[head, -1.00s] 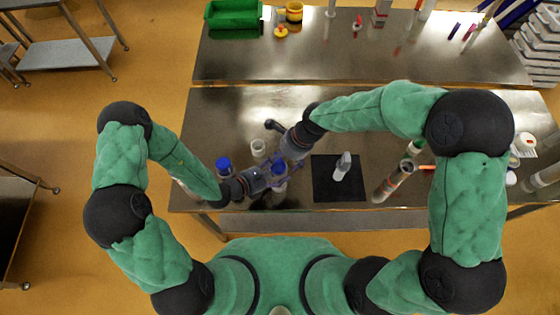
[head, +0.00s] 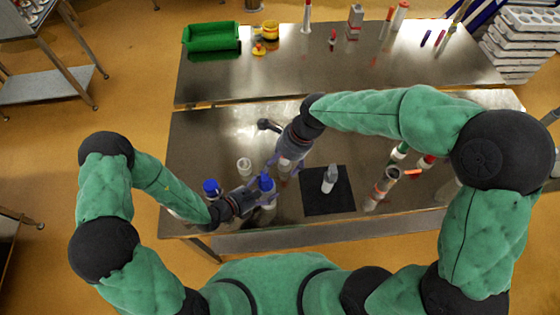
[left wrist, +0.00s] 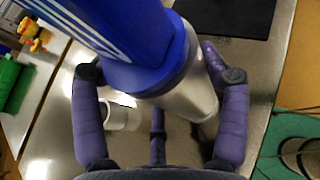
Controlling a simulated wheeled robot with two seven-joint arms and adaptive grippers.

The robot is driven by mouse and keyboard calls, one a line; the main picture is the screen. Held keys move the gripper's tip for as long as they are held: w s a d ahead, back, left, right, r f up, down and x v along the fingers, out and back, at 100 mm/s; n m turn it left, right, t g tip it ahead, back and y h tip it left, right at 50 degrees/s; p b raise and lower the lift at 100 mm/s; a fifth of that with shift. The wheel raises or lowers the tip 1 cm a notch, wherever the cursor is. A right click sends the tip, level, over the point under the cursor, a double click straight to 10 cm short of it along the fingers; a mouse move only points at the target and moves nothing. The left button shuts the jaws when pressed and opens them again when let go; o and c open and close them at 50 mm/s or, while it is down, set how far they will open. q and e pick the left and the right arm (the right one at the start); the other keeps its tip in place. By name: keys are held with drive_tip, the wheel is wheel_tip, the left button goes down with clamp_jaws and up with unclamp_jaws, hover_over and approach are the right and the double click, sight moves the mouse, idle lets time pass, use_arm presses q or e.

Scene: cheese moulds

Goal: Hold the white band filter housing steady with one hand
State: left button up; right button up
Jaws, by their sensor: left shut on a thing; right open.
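A metal cylinder with a blue top (head: 266,183) stands upright on the front table; white stripes show on its blue top in the left wrist view (left wrist: 120,35). I take it for the filter housing, but cannot make out a separate white band. My left gripper (head: 257,192) is shut on it, with purple fingers on either side of its body in the left wrist view (left wrist: 155,75). My right gripper (head: 281,163) is open just behind it, fingers pointing down-left, close to a small pale object whose shape is mostly hidden.
A second blue-topped item (head: 212,188) and a white cup (head: 244,165) stand left of the grippers. A black mat (head: 315,203) with a grey-white item (head: 330,178) lies to the right. Cylinders (head: 385,184) stand further right. A green bin (head: 211,37) is on the back table.

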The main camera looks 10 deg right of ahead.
idle(0.3)
use_arm(q)
drive_tip(key=o, duration=1.4)
drive_tip(key=shift+o, duration=0.2)
